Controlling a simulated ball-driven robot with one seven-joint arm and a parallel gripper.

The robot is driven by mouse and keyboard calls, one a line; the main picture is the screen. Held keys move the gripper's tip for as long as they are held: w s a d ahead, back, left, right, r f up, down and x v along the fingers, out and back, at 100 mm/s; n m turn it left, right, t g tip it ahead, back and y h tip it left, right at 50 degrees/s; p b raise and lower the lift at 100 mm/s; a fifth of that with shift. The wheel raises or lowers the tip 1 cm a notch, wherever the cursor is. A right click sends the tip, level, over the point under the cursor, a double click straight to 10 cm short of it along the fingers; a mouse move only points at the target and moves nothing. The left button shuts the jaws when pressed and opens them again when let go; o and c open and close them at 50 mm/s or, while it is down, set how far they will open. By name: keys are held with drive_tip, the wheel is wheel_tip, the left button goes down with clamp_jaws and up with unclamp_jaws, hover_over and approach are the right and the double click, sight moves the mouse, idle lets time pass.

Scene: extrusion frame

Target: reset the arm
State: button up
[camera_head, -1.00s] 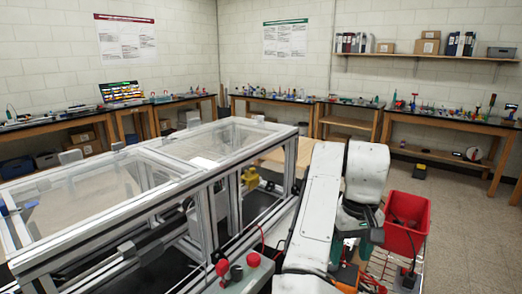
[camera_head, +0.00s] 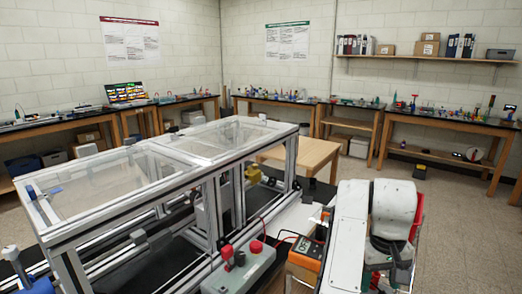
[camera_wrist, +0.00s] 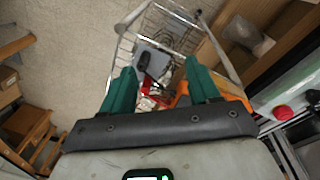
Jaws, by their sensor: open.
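My arm (camera_head: 350,240) is folded low at the right of the head view, with its white links close to my body. My gripper (camera_wrist: 161,82) shows in the wrist view with two teal fingers spread apart. Nothing is between the fingers. They point down toward a wire cart (camera_wrist: 178,22) below. The gripper's tips are hard to make out in the head view.
The extrusion frame (camera_head: 205,170) with clear panels stands at left. A grey control box (camera_head: 238,272) with red knobs and an orange meter (camera_head: 305,255) sit beside my arm. A wooden table (camera_head: 312,152) stands behind. Floor at right (camera_head: 460,230) is clear.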

drive_tip(key=s+d+f+m+h, duration=0.1)
drive_tip(key=s+d+f, duration=0.4)
drive_tip(key=s+f, duration=0.25)
drive_tip(key=s+d+f+h, duration=0.1)
drive_tip(key=s+d+f, duration=0.55)
drive_tip(key=s, duration=0.25)
drive_tip(key=s+a+f+y, duration=0.1)
drive_tip(key=s+a+f, duration=0.1)
drive_tip(key=s, duration=0.4)
drive_tip(key=s+a+f+y, duration=0.1)
drive_tip(key=s+a+f, duration=0.2)
drive_tip(key=s, duration=0.4)
drive_tip(key=s+a+f+y, duration=0.1)
drive_tip(key=s+a+f, duration=0.1)
drive_tip(key=s+a, duration=0.3)
drive_tip(key=shift+s+f+t, duration=0.25)
drive_tip(key=shift+s+t, duration=0.05)
drive_tip(key=shift+s, duration=0.85)
